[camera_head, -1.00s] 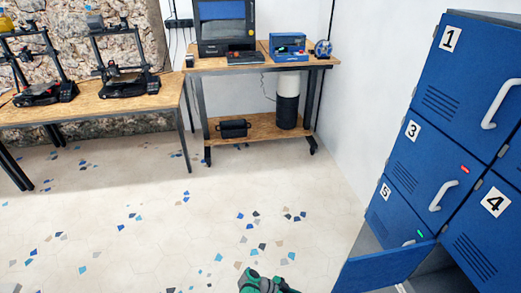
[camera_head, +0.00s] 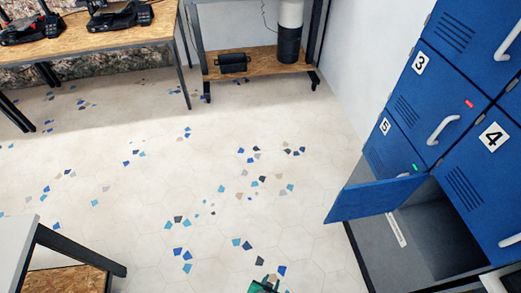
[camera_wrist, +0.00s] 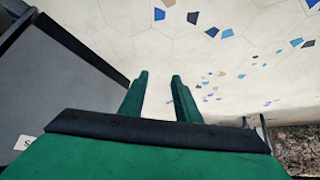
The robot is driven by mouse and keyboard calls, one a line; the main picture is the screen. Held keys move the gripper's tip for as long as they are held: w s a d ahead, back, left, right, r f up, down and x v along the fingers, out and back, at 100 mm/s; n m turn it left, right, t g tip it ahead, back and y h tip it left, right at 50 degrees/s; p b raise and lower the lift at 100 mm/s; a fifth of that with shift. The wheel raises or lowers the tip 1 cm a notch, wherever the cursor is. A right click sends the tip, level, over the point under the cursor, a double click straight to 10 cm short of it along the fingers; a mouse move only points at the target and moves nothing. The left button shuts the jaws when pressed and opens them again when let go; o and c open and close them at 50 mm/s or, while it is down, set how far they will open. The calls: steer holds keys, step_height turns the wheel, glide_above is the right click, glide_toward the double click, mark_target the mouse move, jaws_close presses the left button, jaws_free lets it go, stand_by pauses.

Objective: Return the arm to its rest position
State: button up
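My gripper (camera_head: 263,287) shows only as a small green part at the bottom edge of the head view, above the tiled floor. In the wrist view its two green fingers (camera_wrist: 160,77) stand apart with bare floor between them. Nothing is held between the fingers. The rest of my arm is out of the head view.
Blue lockers (camera_head: 442,88) stand at the right; a low locker door (camera_head: 375,198) hangs open into the room. A pale-topped table (camera_head: 14,245) is at the lower left. A wheeled bench (camera_head: 268,56) and printer table (camera_head: 90,42) stand behind. Middle floor is clear.

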steer(key=s+a+r+n+t+y, duration=0.1)
steer(key=s+r+t, duration=0.2)
steer(key=r, duration=1.1)
steer(key=s+a+r+n+t+y, duration=0.1)
steer(key=s+a+r+n+t, duration=0.1)
steer(key=r, duration=1.2)
steer(key=s+a+r+n+t, duration=0.1)
steer(key=s+r+t, duration=0.3)
steer(key=r, duration=1.1)
steer(key=shift+s+a+n+y, duration=0.35)
steer(key=shift+s+n, duration=0.25)
steer(key=shift+s, duration=0.2)
